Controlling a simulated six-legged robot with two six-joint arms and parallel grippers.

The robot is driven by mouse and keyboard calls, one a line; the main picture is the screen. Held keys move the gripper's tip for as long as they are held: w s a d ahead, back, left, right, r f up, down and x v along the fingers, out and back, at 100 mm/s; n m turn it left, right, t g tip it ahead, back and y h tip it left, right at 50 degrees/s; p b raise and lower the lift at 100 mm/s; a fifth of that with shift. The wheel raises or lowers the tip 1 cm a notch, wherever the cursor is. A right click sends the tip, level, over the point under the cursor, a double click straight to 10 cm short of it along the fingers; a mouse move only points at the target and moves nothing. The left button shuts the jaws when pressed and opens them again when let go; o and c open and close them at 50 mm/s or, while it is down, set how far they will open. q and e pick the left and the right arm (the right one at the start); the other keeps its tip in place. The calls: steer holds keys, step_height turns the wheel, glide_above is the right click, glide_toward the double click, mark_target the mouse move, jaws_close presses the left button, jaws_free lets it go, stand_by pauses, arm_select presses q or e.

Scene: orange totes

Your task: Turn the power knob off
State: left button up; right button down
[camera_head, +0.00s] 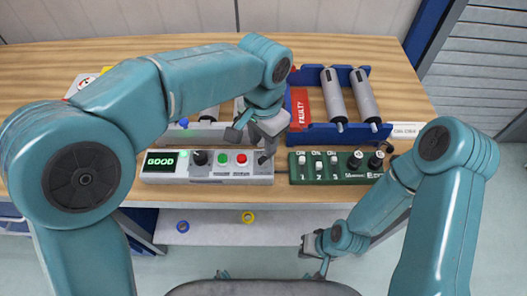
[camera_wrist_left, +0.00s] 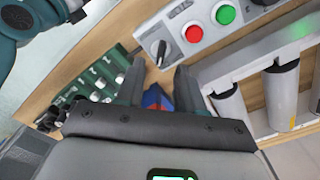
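My right gripper (camera_head: 315,258) hangs open and empty before the table.
A blue rack (camera_head: 335,133) with metal cylinders and a red faulty label stands behind the green panel. Another grey rack is behind the grey box, partly hidden by my left arm. The wooden table (camera_head: 420,95) is clear at the back right. A shelf with two rings lies below.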

mark_target(263, 157)
arm_select(q)
steer(key=f, duration=0.4)
steer(key=shift+w+f, duration=0.25)
steer(key=shift+f, duration=0.35)
steer(key=shift+s, duration=0.2)
steer(key=shift+w+f, duration=0.1)
steer(key=shift+w, duration=0.05)
steer(key=shift+c, duration=0.3)
jaws_close()
